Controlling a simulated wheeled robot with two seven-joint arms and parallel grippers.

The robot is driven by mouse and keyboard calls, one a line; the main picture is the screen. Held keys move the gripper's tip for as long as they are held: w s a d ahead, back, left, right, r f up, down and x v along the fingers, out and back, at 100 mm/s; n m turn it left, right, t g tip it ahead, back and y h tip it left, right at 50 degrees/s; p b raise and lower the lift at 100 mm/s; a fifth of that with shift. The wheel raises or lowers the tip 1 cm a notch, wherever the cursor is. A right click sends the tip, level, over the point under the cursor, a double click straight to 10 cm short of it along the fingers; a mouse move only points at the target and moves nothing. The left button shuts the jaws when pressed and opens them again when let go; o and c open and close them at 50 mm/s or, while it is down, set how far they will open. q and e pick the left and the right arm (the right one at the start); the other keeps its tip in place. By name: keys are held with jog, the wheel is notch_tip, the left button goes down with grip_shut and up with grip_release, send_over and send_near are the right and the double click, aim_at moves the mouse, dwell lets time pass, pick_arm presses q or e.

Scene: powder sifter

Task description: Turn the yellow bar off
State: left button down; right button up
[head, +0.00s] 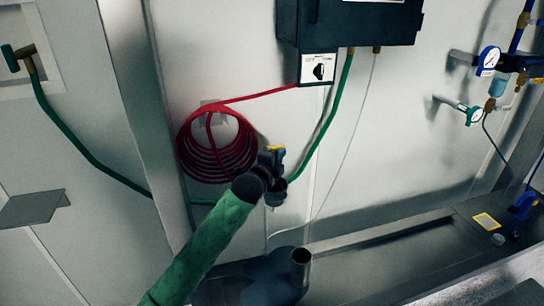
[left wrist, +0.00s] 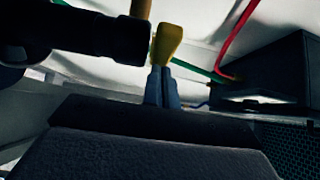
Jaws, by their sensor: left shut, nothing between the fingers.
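The yellow bar (head: 277,149) is small in the head view, in front of the pale wall and just right of the coiled red hose. In the left wrist view the yellow bar (left wrist: 168,42) is close up and upright, beside a brass-coloured fitting (left wrist: 141,9). My left gripper (left wrist: 162,70) has its two blue-grey fingers together, with their tips at the lower end of the bar. Nothing shows between them, and I cannot tell whether they touch the bar. In the head view my left gripper (head: 266,156) is small and dark beside the bar.
A coiled red hose (head: 217,145) hangs left of the bar. A dark box (head: 349,22) is on the wall above, with a green hose (head: 335,105) running down from it. Gauges (head: 489,57) are at the right. A dark cylinder (left wrist: 75,32) lies left of the bar.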

jog(key=shift+w+a+r, duration=0.1)
jog(key=shift+a+r, duration=0.1)
jog(key=shift+a, duration=0.1)
dwell(0.6)
jog(key=shift+f, duration=0.1)
jog(key=shift+s+d+f, duration=0.1)
jog(key=shift+s+d, duration=0.15)
jog(key=shift+s, duration=0.45)
jog(key=shift+w, duration=0.15)
jog(key=shift+w+a, duration=0.1)
jog(key=shift+w, duration=0.2)
